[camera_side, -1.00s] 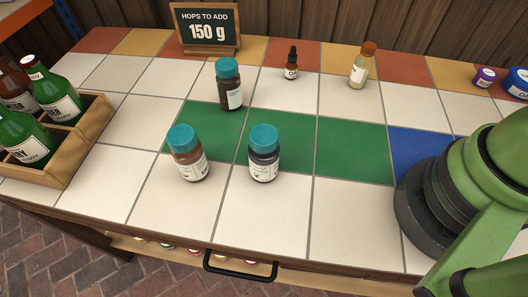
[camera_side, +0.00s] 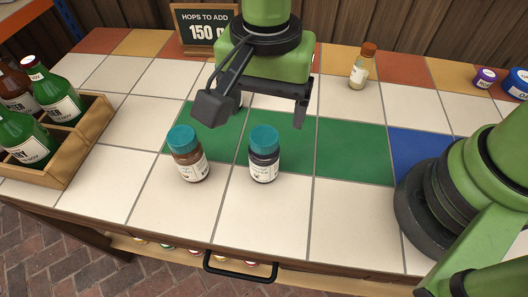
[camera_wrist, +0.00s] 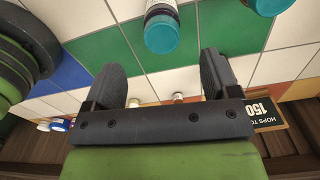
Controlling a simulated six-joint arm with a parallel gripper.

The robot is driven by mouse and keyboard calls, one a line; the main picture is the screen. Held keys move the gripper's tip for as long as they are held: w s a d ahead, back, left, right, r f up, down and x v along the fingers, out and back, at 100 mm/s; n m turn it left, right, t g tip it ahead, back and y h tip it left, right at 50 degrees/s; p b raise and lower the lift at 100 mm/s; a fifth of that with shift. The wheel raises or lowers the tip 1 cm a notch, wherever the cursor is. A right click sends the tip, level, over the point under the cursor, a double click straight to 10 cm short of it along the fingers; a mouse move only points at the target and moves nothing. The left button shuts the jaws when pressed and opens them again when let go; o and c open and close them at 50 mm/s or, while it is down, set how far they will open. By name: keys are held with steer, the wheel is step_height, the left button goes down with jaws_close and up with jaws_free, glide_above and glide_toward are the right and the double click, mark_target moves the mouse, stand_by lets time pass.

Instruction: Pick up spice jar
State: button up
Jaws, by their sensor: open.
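Two jars with teal lids and white labels stand upright at the front in the side view: a reddish-brown left jar (camera_side: 188,158) and a darker right jar (camera_side: 264,158). A third teal-lidded jar behind is almost hidden by my gripper (camera_side: 255,109). I cannot tell which one is the spice jar. My gripper is open and empty, above the green tiles behind the front jars. In the wrist view my gripper (camera_wrist: 165,80) has one teal-lidded jar (camera_wrist: 162,30) ahead, between the lines of its fingers, and another (camera_wrist: 268,5) at the top right edge.
A wooden crate (camera_side: 88,128) of bottles stands at the left. The hops sign (camera_side: 197,28) is at the back. A small orange-capped bottle (camera_side: 362,66) stands back right, with purple (camera_side: 484,78) and blue (camera_side: 517,83) containers beyond. Tiles right of the jars are clear.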

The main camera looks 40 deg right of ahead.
mark_target(264, 133)
steer(key=f, duration=0.9)
steer(key=shift+w+d+f, duration=0.1)
steer(key=shift+w+f, duration=0.1)
steer(key=shift+w, duration=0.05)
steer(key=c, duration=1)
